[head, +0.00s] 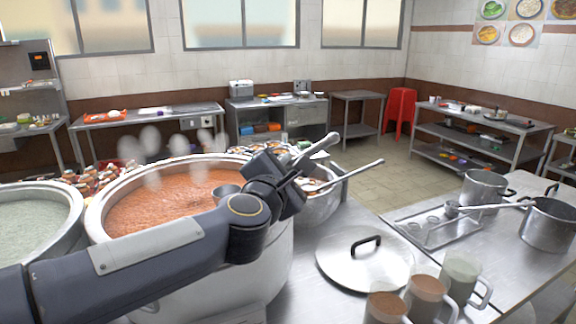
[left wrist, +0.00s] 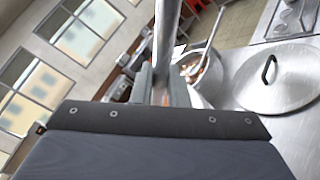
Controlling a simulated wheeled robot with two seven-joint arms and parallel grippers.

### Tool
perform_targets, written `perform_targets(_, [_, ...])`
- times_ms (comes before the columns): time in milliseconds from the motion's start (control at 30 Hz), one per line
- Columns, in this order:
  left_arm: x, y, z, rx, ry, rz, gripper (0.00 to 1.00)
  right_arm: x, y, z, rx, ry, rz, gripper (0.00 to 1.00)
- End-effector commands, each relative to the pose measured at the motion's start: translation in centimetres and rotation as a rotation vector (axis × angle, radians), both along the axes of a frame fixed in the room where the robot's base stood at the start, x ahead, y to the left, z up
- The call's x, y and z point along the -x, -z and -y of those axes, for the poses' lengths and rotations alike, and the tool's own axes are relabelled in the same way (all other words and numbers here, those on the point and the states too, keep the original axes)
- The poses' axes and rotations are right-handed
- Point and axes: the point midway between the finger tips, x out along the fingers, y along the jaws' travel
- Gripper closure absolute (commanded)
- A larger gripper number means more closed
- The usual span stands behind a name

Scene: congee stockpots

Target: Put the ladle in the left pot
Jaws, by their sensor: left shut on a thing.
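The ladle's pale metal handle (head: 318,148) sticks out up and to the right from my left gripper (head: 290,172). The gripper is shut on it. A grey ladle bowl (head: 227,190) shows just left of the gripper, over the orange-red congee in the big middle pot (head: 97,216); whether it touches the congee I cannot tell. The left pot (head: 77,200), with pale congee, stands at the left edge, partly behind my arm. In the left wrist view the handle (left wrist: 165,35) rises between the fingers (left wrist: 160,85). My right gripper is not in view.
A smaller pot (head: 322,207) with another long-handled utensil (head: 355,172) stands right of the middle pot. A lid (head: 365,262), several filled mugs (head: 425,290), a metal tray (head: 440,232) and saucepans (head: 548,228) occupy the right counter. Steam rises over the middle pot.

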Motion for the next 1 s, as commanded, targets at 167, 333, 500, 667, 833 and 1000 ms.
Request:
perform_targets(167, [0.0, 2.8, 0.0, -0.001, 0.0, 0.002, 1.0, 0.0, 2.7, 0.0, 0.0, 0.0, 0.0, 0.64])
perform_targets(333, [0.0, 4.8, 0.0, -0.001, 0.0, 0.002, 1.0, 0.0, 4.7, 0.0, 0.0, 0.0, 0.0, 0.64])
perform_targets(500, [0.0, 6.2, 0.0, -0.001, 0.0, 0.002, 1.0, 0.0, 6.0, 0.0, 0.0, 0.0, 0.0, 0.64])
perform_targets(667, [0.0, 6.5, 0.0, -0.001, 0.0, 0.002, 1.0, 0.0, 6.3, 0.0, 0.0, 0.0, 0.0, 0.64])
perform_targets(833, [0.0, 6.4, 0.0, -0.001, 0.0, 0.002, 1.0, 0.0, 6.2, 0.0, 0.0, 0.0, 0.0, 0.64])
perform_targets(1000, [0.1, 6.4, 0.0, -0.001, 0.0, 0.002, 1.0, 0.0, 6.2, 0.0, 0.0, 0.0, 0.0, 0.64])
